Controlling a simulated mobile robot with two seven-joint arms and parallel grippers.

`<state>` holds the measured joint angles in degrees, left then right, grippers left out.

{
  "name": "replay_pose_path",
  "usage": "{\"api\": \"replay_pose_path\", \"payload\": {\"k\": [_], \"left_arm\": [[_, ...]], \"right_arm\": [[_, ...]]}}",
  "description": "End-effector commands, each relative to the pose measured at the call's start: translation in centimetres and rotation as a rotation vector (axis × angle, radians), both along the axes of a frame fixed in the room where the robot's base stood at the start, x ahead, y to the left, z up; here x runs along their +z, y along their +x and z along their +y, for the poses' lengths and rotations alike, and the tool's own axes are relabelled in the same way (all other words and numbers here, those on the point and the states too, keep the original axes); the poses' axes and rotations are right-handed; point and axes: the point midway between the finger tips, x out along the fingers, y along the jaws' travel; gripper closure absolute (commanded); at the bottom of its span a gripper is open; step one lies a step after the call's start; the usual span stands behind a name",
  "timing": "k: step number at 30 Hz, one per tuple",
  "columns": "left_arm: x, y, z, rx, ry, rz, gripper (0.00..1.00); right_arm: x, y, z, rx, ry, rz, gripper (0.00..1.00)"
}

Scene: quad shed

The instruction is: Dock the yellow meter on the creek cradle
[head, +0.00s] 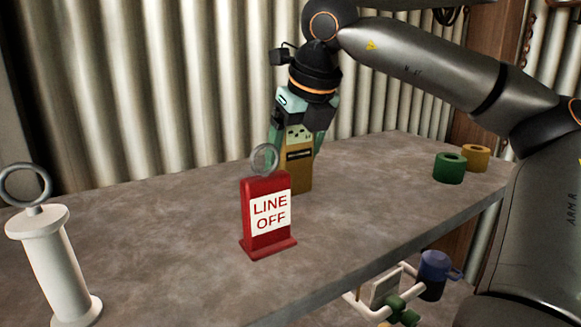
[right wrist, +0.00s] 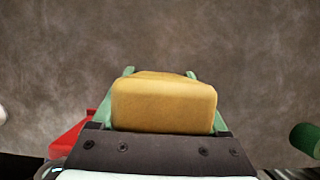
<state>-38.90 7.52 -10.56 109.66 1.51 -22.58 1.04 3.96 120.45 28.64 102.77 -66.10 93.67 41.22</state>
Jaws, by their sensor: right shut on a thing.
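The yellow meter (head: 299,177) is a mustard-coloured box with a dark display strip on its front, seen behind the red sign in the head view. My right gripper (head: 295,148) reaches down over it from above, its green fingers shut on its two sides. In the right wrist view the yellow meter (right wrist: 163,105) fills the space between the fingers. Its base is at or just above the bench; I cannot tell which. No creek cradle can be made out in either view. My left gripper is not in view.
A red "LINE OFF" sign (head: 264,215) with a ring stands just in front of the meter on the grey bench (head: 150,225). A white ringed post (head: 52,262) is front left. Green (head: 449,170) and yellow (head: 475,158) rings lie right. A blue mug (head: 433,270) is below the bench edge.

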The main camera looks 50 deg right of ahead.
Motion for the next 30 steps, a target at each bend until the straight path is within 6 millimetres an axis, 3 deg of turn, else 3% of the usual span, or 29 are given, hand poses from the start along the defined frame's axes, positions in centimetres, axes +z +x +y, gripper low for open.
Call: {"api": "replay_pose_path", "payload": {"k": [4,16,17,22,30], "left_arm": [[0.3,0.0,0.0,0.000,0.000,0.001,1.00],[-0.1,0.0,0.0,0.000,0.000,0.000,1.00],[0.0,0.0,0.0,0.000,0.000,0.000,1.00],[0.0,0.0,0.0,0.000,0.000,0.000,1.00],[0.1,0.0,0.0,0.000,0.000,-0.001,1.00]], "right_arm": [[-1.4,0.3,-0.1,0.000,0.002,-0.001,0.90],[-2.0,0.4,-0.2,-0.002,0.000,-0.002,0.90],[-2.0,0.4,-0.2,-0.002,0.000,-0.001,0.20],[-1.9,0.4,-0.2,-0.002,0.001,0.000,0.01],[-1.8,0.3,-0.2,-0.002,0.001,0.000,0.00]]}}
